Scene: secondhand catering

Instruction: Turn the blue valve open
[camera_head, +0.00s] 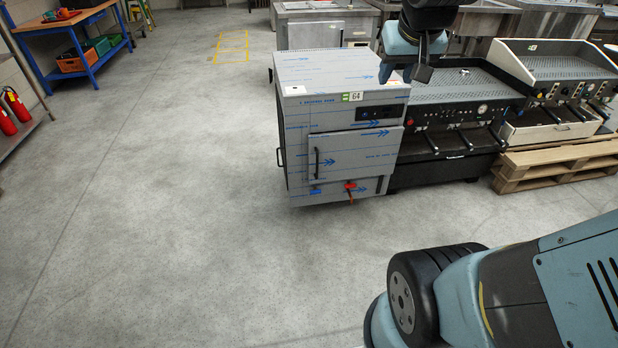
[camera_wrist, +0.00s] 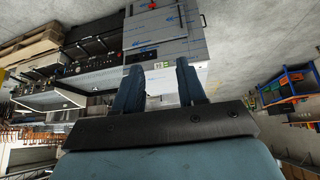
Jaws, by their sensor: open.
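The blue valve (camera_head: 315,191) is a small blue handle low on the front of a grey steel cabinet (camera_head: 345,145), at the left, below the door. A red valve (camera_head: 350,187) sits to its right on the same front. My gripper (camera_head: 404,74) is open and empty, high at the cabinet's upper right and well apart from the valve. In the wrist view, its two fingers (camera_wrist: 158,82) point at the cabinet (camera_wrist: 160,35), which appears upside down. The red valve (camera_wrist: 152,5) shows at the top edge there. I cannot make out the blue valve in that view.
Espresso machines (camera_head: 460,100) stand right of the cabinet, one on wooden pallets (camera_head: 555,165). A blue workbench (camera_head: 75,45) and fire extinguishers (camera_head: 12,105) are at the left. The floor (camera_head: 180,200) before and left of the cabinet is clear.

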